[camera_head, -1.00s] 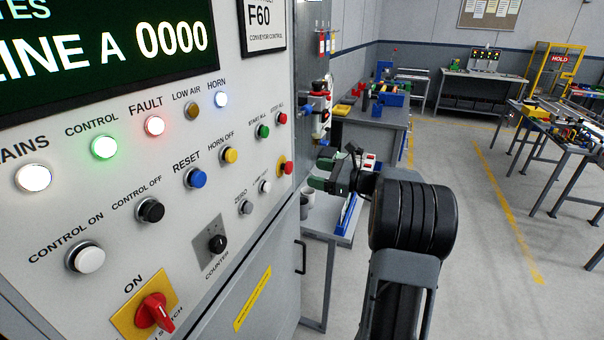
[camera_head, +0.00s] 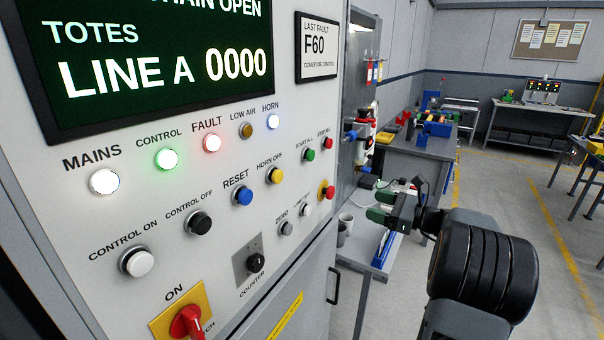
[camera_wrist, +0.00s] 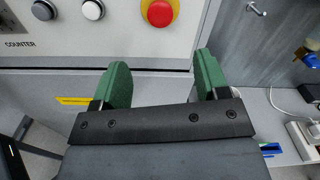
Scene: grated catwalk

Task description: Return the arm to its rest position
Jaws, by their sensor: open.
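My gripper (camera_head: 378,205) reaches out from my dark arm on the right side of the head view, beside the right edge of the control panel (camera_head: 150,222). In the wrist view its two green fingers (camera_wrist: 160,82) are spread apart with nothing between them. Beyond the fingertips the panel's lower edge and a red emergency button on a yellow ring (camera_wrist: 160,12) show. The same red button (camera_head: 327,191) is at the panel's right edge in the head view. The fingers look apart from the panel.
A small grey table (camera_head: 352,262) with a cup (camera_head: 346,221) and blue tray stands just right of the panel cabinet. A workbench (camera_head: 415,150) with coloured items is behind it. A pinboard (camera_head: 560,42) hangs on the back wall. Open floor (camera_head: 520,225) lies to the right.

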